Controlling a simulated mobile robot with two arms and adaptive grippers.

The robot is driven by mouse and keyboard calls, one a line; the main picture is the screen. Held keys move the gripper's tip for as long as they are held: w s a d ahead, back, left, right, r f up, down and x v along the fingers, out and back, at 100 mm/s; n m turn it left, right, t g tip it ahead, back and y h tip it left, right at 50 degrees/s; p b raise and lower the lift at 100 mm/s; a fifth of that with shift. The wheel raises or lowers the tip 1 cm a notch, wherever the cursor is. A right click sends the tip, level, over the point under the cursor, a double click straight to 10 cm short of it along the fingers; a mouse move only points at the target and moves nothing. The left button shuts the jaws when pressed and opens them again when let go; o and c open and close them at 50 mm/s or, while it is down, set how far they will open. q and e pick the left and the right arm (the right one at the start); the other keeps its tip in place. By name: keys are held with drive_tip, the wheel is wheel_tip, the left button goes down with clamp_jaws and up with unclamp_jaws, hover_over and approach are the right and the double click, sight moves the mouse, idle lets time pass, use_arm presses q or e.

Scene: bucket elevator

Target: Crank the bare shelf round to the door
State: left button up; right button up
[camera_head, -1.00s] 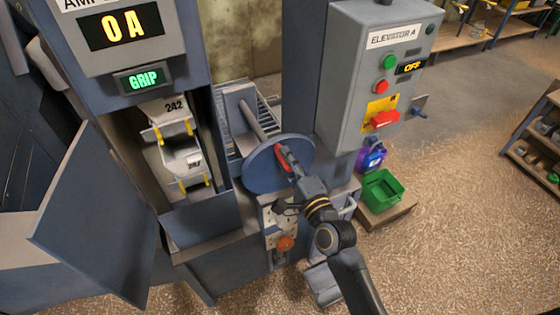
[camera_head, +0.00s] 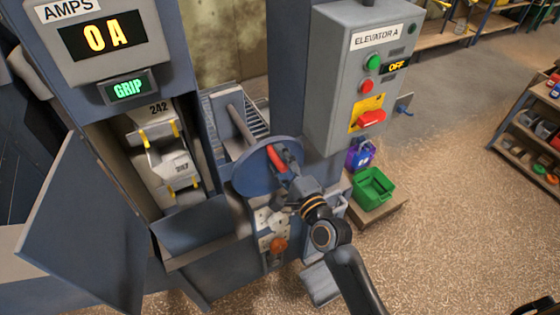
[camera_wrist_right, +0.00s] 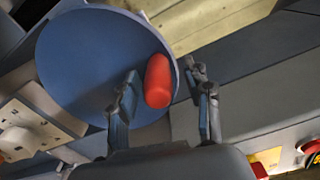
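The blue crank disc (camera_head: 250,180) is on the elevator's side, with a red handle (camera_head: 276,158) near its rim. The handle also shows in the right wrist view (camera_wrist_right: 158,82). My right gripper (camera_head: 285,162) is at the handle. In the wrist view its two fingers (camera_wrist_right: 163,82) stand on either side of the handle, apart, with gaps showing. Behind the open door (camera_head: 85,225), an upper grey carrier (camera_head: 150,125) marked 242 and a lower grey carrier (camera_head: 170,165) with yellow clips show in the shaft. I cannot tell which shelf is bare.
The display (camera_head: 100,36) reads 0 A and a smaller one (camera_head: 128,88) reads GRIP. The control box (camera_head: 345,85) reads OFF and carries a red switch (camera_head: 371,118). A green bin (camera_head: 373,186) and a purple container (camera_head: 360,154) stand right of the crank. A stocked rack (camera_head: 530,130) stands at far right.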

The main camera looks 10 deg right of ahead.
drive_tip(key=shift+s, duration=0.15)
drive_tip(key=shift+s+d+f, duration=0.1)
drive_tip(key=shift+s+f, duration=0.05)
drive_tip(key=shift+s, duration=0.2)
drive_tip(key=v, duration=1.1)
drive_tip(key=s+d+f+n+g+h+b, duration=0.1)
drive_tip(key=s+f+n+g, duration=0.15)
drive_tip(key=f, duration=0.85)
drive_tip(key=s+d+f+n+g+h+b, duration=0.1)
drive_tip(key=s+f+n+g, duration=0.15)
drive_tip(key=f, duration=0.85)
drive_tip(key=s+d+f+n+g+h+b, duration=0.1)
drive_tip(key=s+f+n+g, duration=0.15)
drive_tip(key=f, duration=0.95)
drive_tip(key=s+d+f+n+g+h, duration=0.1)
drive_tip(key=s+d+f+n+g, duration=0.1)
drive_tip(key=s+f, duration=0.6)
drive_tip(key=s+d+f+n+g+b, duration=0.1)
drive_tip(key=s+d+f+n+g, duration=0.2)
drive_tip(key=s+f+n, duration=0.2)
drive_tip(key=s+d+f+n+g+h+b, duration=0.1)
drive_tip(key=s+d+f+n+g, duration=0.1)
drive_tip(key=s+f, duration=0.9)
drive_tip(key=s+n+g, duration=0.1)
drive_tip(key=s+n, duration=0.1)
drive_tip(key=s, duration=0.2)
drive_tip(key=shift+s+d+n+g+h, duration=0.2)
drive_tip(key=shift+d+n+g+h, duration=0.1)
drive_tip(key=shift+d+n+g, duration=0.05)
